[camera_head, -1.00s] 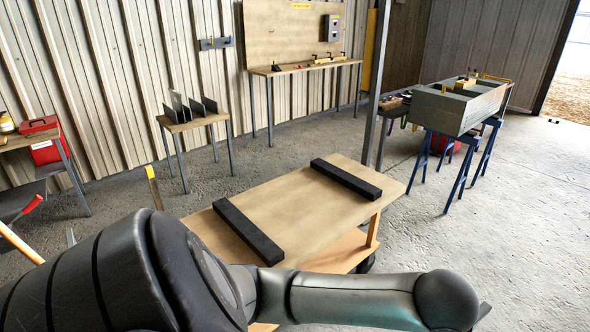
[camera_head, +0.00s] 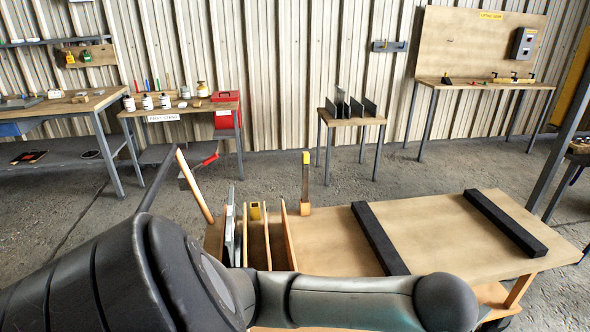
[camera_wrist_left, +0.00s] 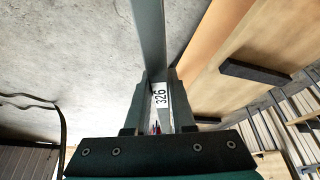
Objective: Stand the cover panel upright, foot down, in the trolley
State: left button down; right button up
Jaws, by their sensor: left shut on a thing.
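In the left wrist view my left gripper (camera_wrist_left: 160,115) is shut on a long grey-green panel (camera_wrist_left: 149,40), seen nearly edge-on, with a white label reading 326 between the fingers. I take it to be the cover panel. Its far end runs out of the picture over bare floor, beside the trolley. The wooden trolley (camera_head: 445,225) fills the lower right of the head view. At its left end are upright wooden dividers (camera_head: 288,238) with a grey panel (camera_head: 231,235) standing at their left. My left gripper is hidden in the head view; my right gripper is out of view.
Two black bars (camera_head: 378,238) (camera_head: 505,222) lie across the trolley deck. A small table (camera_head: 345,121) with upright plates stands behind, beside a paint stand (camera_head: 180,108) at left and a bench (camera_head: 490,84) at right. Bare concrete lies between them and the trolley.

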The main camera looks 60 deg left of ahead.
aim_at(258, 260)
jog(key=u, duration=1.05)
